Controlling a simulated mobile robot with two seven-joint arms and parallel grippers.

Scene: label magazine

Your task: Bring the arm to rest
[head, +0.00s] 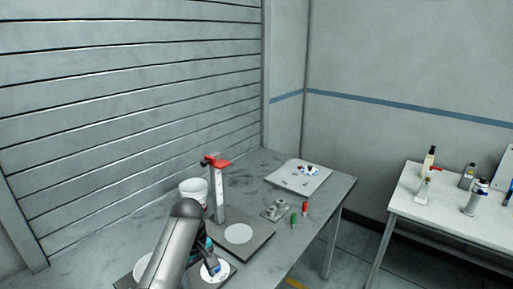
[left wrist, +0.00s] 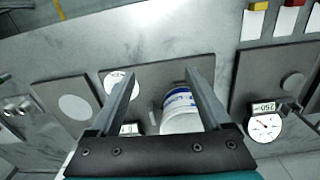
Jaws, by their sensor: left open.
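My left arm enters the head view from the bottom, and its grey link hides much of the gripper there. In the left wrist view my left gripper (left wrist: 158,88) is open, with its two fingers apart. A white tub with a blue label (left wrist: 181,110) shows beyond the fingers, near the right one, on a dark plate (left wrist: 150,75). I cannot tell how far it is from the fingers. In the head view a white round container (head: 212,272) sits just right of the arm. My right gripper is in neither view.
An upright white post with a red top (head: 217,188) stands on a dark base on the grey table (head: 322,210), beside a white bucket (head: 191,190). Red and green small items (head: 305,208) and a white board (head: 298,178) lie further right. A second table (head: 405,205) holds several bottles.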

